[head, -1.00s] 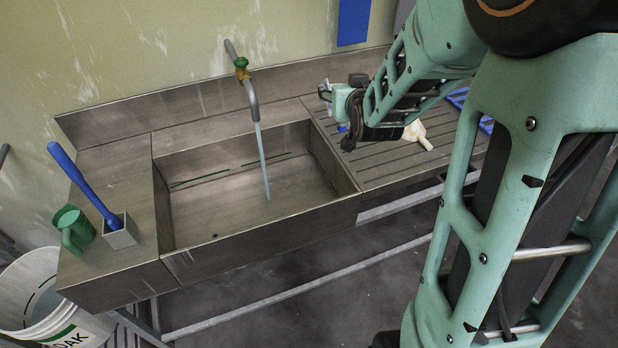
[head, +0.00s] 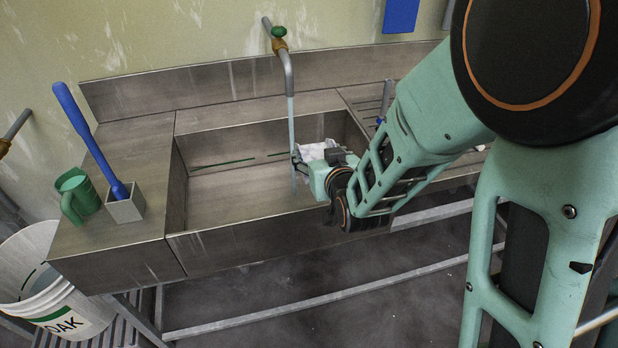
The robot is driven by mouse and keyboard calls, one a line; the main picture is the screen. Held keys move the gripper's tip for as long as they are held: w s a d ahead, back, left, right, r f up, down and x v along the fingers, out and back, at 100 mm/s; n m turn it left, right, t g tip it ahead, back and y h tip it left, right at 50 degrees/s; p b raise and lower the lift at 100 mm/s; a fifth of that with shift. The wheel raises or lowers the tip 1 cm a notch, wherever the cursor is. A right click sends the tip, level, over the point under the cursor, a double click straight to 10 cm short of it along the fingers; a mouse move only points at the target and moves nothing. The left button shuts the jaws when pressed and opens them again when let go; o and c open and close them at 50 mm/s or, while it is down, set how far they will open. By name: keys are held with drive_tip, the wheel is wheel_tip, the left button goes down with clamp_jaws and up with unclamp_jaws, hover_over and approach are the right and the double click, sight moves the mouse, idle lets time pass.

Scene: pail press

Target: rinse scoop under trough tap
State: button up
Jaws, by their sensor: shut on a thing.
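The trough tap (head: 288,68) has a green handle and a bent grey pipe on the back wall. A thin water stream (head: 291,120) runs from it into the steel trough (head: 225,190). My gripper (head: 301,162) is over the right part of the trough, close beside the stream in the picture. It is shut on a whitish thing, seemingly the scoop (head: 318,149), which shows just behind it. The gripper and wrist hide most of the scoop, so I cannot tell its tilt or whether the water hits it.
On the left ledge stand a green jug (head: 76,196) and a grey holder (head: 126,206) with a blue-handled brush (head: 88,137). A white pail (head: 50,285) stands at the lower left. My arm covers much of the right drainboard. The trough's left half is clear.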

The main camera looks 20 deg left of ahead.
sight(300, 144)
drive_tip(key=shift+s+a+f+n, duration=0.3)
drive_tip(key=shift+s+a+f, duration=0.3)
drive_tip(key=shift+a+f, duration=0.3)
drive_tip(key=shift+a+r+y, duration=0.1)
drive_tip(key=shift+a+y, duration=0.1)
drive_tip(key=shift+y, duration=0.1)
drive_tip(key=shift+w+r+p+x, duration=0.1)
drive_tip(key=shift+r+p+x, duration=0.15)
drive_tip(key=shift+x, duration=1.15)
drive_tip(key=shift+w+r+p+x, duration=0.1)
drive_tip(key=shift+r+x, duration=0.1)
drive_tip(key=shift+x, duration=1.25)
drive_tip(key=shift+w+r+p+x, duration=0.1)
drive_tip(key=shift+r+p+x, duration=0.15)
drive_tip(key=shift+x, duration=1.15)
drive_tip(key=shift+r+b+x, duration=0.2)
drive_tip(key=shift+b+x, duration=0.4)
drive_tip(key=shift+x, duration=0.75)
drive_tip(key=shift+r+b+x, duration=0.15)
drive_tip(key=shift+b+x, duration=0.4)
drive_tip(key=shift+x, duration=0.75)
drive_tip(key=shift+w+a, duration=0.1)
drive_tip(key=shift+a, duration=0.05)
drive_tip(key=shift+w+d, duration=0.1)
drive_tip(key=shift+d, duration=0.1)
drive_tip(key=shift+w+d+b, duration=0.2)
drive_tip(key=shift+d+b, duration=0.1)
drive_tip(key=shift+b, duration=0.15)
